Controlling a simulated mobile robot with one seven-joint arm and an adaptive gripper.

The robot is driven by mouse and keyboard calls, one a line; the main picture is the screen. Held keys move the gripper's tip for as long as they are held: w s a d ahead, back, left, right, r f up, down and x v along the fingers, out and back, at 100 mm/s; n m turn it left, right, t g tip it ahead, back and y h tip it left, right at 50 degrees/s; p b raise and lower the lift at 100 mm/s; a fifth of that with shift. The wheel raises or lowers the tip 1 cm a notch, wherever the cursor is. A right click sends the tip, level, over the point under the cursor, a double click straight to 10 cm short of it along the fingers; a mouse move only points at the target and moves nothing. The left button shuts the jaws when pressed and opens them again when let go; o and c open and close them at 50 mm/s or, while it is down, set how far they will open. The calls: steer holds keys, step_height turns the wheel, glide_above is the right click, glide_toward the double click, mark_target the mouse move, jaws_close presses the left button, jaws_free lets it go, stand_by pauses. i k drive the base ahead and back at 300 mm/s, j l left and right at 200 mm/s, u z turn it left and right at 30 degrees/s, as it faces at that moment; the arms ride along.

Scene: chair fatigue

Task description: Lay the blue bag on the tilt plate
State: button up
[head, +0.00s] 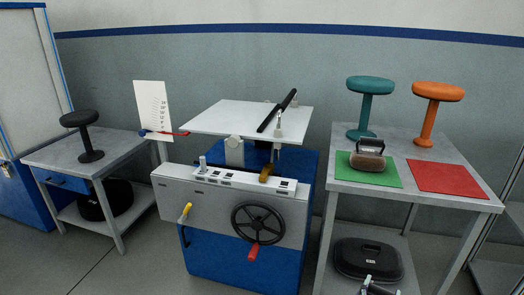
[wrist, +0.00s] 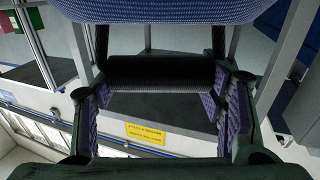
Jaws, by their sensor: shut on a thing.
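The blue bag (wrist: 160,10) shows only in part in the wrist view, as a blue woven surface along the top edge. A black padded bar, which looks like its handle (wrist: 160,72), lies across between the fingers of my gripper (wrist: 160,88). My gripper is shut on it. In the head view, a small grey-and-black piece at the bottom edge looks like my gripper (head: 376,287); the blue bag cannot be made out there. The tilt plate (head: 215,118) is a white board on top of the blue-and-grey machine. A black bar on a post stands at its right part.
Right of the machine, a grey table (head: 400,150) holds a brownish handled weight (head: 368,155) on a green mat, a red mat (head: 447,178), and teal and orange stools. A black bag (head: 368,258) lies on its lower shelf. A black stool (head: 82,135) stands on the left table.

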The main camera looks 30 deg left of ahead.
mark_target(237, 119)
steer(key=k+l+u, duration=0.1)
steer(key=u, duration=0.25)
steer(key=k+l+u, duration=0.15)
steer(key=u, duration=0.2)
steer(key=i+j+u, duration=0.15)
steer(key=u, duration=0.2)
steer(key=i+j+u, duration=0.15)
steer(key=u, duration=0.25)
steer(key=i+l, duration=0.05)
steer(key=i, duration=0.05)
